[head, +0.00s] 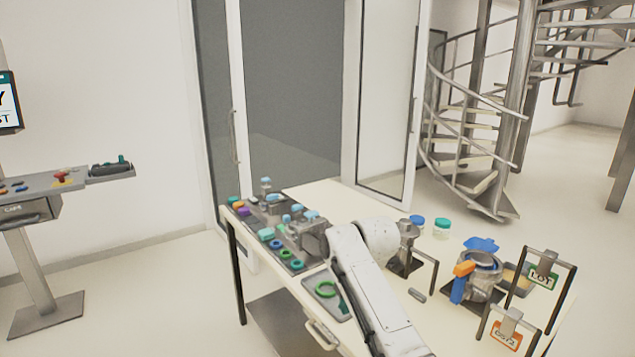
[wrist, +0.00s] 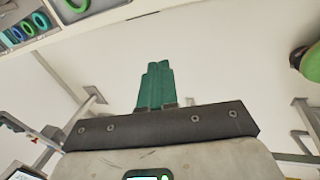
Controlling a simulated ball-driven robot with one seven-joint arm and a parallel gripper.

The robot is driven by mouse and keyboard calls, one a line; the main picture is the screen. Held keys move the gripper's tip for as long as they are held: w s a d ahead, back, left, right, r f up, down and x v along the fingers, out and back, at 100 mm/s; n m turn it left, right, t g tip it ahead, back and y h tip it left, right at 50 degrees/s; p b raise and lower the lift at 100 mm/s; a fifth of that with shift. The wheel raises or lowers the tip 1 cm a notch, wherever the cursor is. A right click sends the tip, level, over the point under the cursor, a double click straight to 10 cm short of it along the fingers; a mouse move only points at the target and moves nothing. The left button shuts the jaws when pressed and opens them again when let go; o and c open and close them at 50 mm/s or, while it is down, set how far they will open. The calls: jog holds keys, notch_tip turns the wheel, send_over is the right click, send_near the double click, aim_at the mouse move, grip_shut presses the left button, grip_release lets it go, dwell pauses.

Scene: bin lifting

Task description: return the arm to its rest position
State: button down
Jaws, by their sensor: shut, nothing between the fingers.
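My gripper (wrist: 157,66) shows in the wrist view with its green fingers together and nothing between them. Pale floor lies behind the fingertips, and they touch nothing there. In the head view my white arm (head: 365,290) reaches up from the bottom edge and bends over the table (head: 425,318). I cannot clearly make out the gripper in the head view; the arm hides part of that area.
A parts tray (head: 275,243) with coloured pieces lies on the table's left side. A smaller tray (head: 318,282) with a green ring (head: 325,289) sits close to my arm. A metal housing (head: 482,284) and two sign frames stand at the right.

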jog(key=s+d+f+m+g, duration=0.1)
jog(key=s+d+f+m, duration=0.45)
jog(key=s+f, duration=0.55)
jog(key=s+d+f+m, duration=0.4)
jog(key=s+f+m, duration=0.35)
jog(key=s, duration=0.45)
jog(key=s+d+m, duration=0.3)
jog(key=s+m, duration=0.1)
jog(key=s, duration=0.5)
jog(key=s+d+m+h+b, duration=0.1)
jog(key=s+d+m, duration=0.3)
jog(key=s, duration=0.5)
jog(key=s+d+m+h, duration=0.1)
jog(key=s+d+m, duration=0.2)
jog(key=s, duration=0.7)
jog(key=shift+d+m+g, duration=0.4)
jog(key=shift+d, duration=0.2)
